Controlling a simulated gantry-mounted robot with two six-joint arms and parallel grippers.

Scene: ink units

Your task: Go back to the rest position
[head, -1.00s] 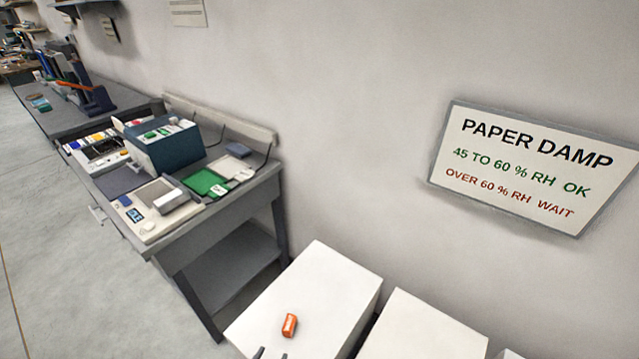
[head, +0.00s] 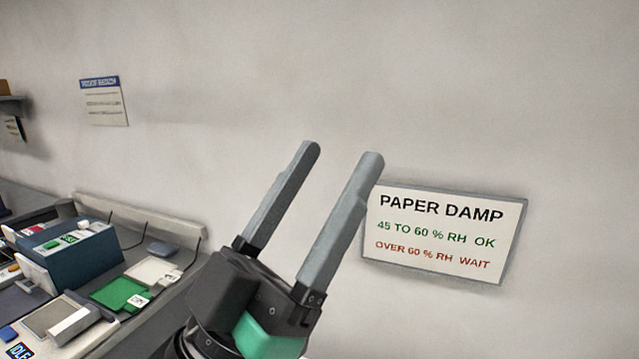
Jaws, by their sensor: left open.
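My left gripper (head: 343,152) is raised in the middle of the head view, in front of the bare wall. Its two long grey fingers point up and to the right and stand apart, with nothing between them. My right gripper is not in view.
A "PAPER DAMP" sign (head: 443,234) hangs on the wall at right. At lower left a workbench holds a blue box (head: 75,258), a green pad (head: 119,293) and a device with a grey plate (head: 57,316).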

